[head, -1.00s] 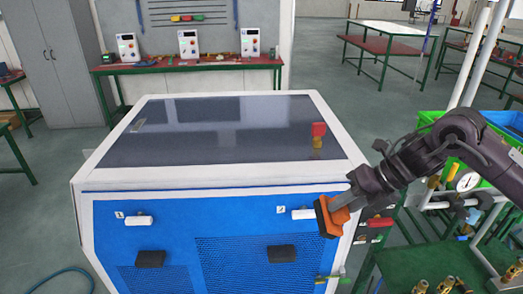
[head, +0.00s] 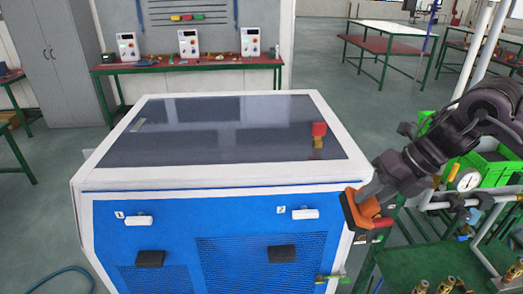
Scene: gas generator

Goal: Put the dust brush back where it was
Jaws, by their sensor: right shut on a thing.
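The dust brush (head: 352,210), an orange block with a dark face, is at the end of my right arm, beside the front right corner of the gas generator (head: 215,238). My right gripper (head: 368,194) is shut on the brush and holds it up in the air, tilted. The fingertips are partly hidden by the brush and the wrist. My left gripper is not in view.
To the right, a green table (head: 425,255) carries brass fittings, pipes and a pressure gauge (head: 467,179). A green bin (head: 490,168) is behind my right arm.

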